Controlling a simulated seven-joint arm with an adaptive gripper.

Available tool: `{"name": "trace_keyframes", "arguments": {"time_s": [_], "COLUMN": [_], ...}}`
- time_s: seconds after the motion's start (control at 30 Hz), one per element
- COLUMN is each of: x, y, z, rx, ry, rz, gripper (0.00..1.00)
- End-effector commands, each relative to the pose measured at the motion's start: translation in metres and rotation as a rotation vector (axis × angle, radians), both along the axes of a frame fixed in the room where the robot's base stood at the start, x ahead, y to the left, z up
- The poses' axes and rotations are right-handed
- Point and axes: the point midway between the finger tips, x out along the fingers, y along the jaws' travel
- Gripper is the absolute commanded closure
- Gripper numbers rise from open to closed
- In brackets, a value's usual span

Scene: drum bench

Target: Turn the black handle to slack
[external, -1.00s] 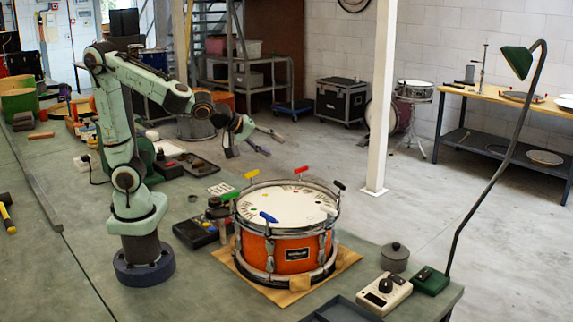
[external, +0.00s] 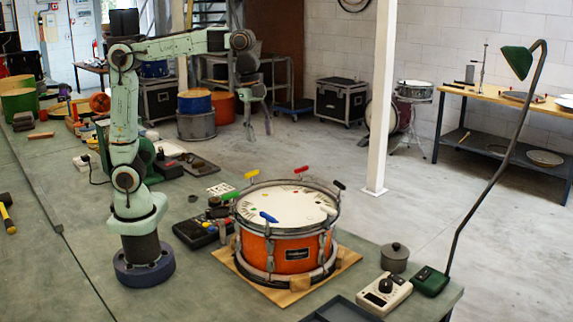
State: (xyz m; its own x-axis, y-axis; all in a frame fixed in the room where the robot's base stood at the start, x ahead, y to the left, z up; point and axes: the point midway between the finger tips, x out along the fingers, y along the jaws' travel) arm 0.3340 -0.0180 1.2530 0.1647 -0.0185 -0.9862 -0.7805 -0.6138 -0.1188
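The orange drum (external: 292,256) stands on a wooden board (external: 343,262) on the bench, its pale head facing up. Coloured handles sit around its rim. The black handle (external: 339,186) is at the right side of the rim. A red handle (external: 301,170) is at the back, green (external: 229,195) and yellow (external: 251,174) ones at the left, and a blue one (external: 268,217) at the front. My gripper (external: 259,134) is raised above and behind the drum, pointing down with its fingers apart. It is empty and well clear of the black handle.
A grey lidded pot (external: 394,257), a pale device with a black knob (external: 385,293) and a green box (external: 430,281) stand right of the drum. A dark tray (external: 343,310) lies at the front. A black device (external: 197,233) is left of the drum. A lamp (external: 500,160) rises at the right.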

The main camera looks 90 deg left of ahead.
Motion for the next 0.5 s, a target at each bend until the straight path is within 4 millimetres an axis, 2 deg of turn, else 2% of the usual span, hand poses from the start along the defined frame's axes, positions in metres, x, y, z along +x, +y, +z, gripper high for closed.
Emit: {"name": "trace_keyframes", "arguments": {"time_s": [0.03, 0.1, 0.17, 0.23, 0.33, 0.4, 0.5], "x": [0.031, 0.07, 0.101, 0.132, 0.163, 0.175, 0.182], "y": [0.004, 0.014, 0.028, 0.051, 0.089, 0.115, 0.143], "z": [0.002, 0.002, -0.005, -0.021, -0.053, -0.078, -0.109], "rx": [-0.014, -0.038, -0.066, -0.107, -0.169, -0.211, -0.26], "ry": [-0.007, -0.023, -0.036, -0.049, -0.062, -0.063, -0.059], "rz": [-0.067, -0.16, -0.219, -0.258, -0.266, -0.25, -0.214], "gripper": [0.61, 0.61, 0.61, 0.61, 0.61, 0.61, 0.61]}}
